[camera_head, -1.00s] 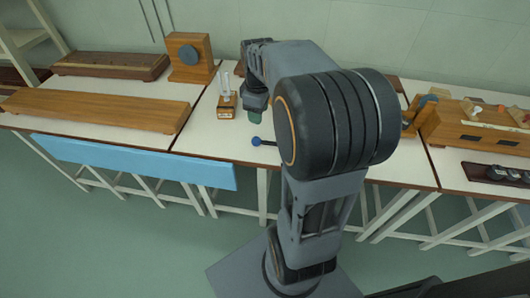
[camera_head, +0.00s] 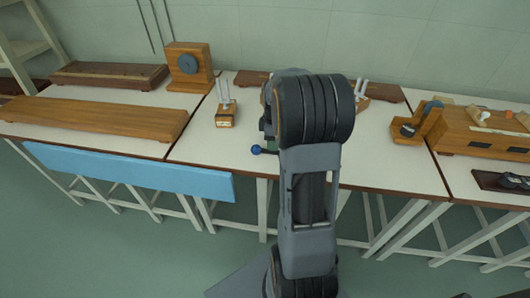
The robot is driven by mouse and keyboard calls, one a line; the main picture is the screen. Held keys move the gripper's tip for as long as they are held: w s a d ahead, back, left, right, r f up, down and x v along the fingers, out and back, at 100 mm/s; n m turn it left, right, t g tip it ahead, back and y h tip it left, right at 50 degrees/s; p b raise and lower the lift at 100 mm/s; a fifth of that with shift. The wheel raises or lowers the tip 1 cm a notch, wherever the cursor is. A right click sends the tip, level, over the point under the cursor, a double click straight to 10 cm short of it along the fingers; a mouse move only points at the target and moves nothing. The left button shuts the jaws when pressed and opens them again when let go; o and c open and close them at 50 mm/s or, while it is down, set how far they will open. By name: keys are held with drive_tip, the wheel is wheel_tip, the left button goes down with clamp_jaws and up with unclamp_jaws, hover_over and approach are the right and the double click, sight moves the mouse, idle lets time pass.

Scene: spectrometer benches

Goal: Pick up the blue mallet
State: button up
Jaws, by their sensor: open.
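The blue mallet shows as a small round blue head (camera_head: 256,149) near the front edge of the middle white bench. A dark handle runs from it to the right and goes out of sight behind my arm. My gripper (camera_head: 267,128) is mostly hidden behind my arm's big dark joint; only a dark sliver shows at its left edge, just above and beyond the mallet. The jaws are open. I cannot tell how far they are from the handle.
A wooden block with two upright prongs (camera_head: 226,115) stands left of my arm. Another pronged piece (camera_head: 361,90) stands behind it on the right. A wooden stand with a dark disc (camera_head: 189,66) and a wooden stand with a dark part (camera_head: 417,124) flank the middle bench (camera_head: 205,146).

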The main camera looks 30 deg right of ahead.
wheel_tip(320, 180, down, 5)
drive_tip(key=shift+a+r+b, duration=0.1)
drive_tip(key=shift+b, duration=0.35)
clamp_jaws()
